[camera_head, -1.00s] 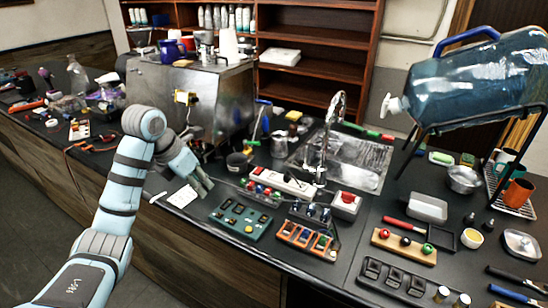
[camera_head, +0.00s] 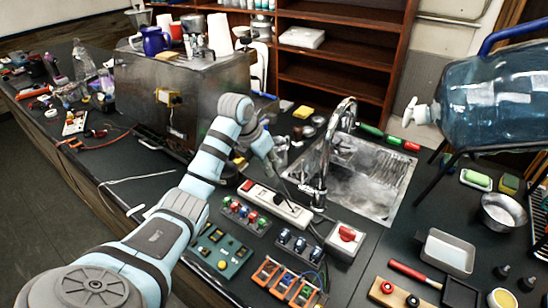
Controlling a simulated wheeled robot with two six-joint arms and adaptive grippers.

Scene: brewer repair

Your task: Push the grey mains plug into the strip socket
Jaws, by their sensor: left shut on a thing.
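The white power strip (camera_head: 262,196) lies on the dark counter, running from a red switch at its left end toward the sink tap. My left arm reaches in from the lower left, and its gripper (camera_head: 281,180) points down just behind and above the strip's middle. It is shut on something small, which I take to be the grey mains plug. The plug is mostly hidden and too small to make out, so I cannot tell whether it touches the socket. A dark spot shows on the strip below the fingers. My right gripper is not in view.
The tap (camera_head: 325,150) and steel sink (camera_head: 372,175) stand close to the right of my gripper. A red-button box (camera_head: 346,240) sits at the strip's right end. A row of coloured knobs (camera_head: 243,215) lies in front. The steel brewer (camera_head: 185,95) stands behind left.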

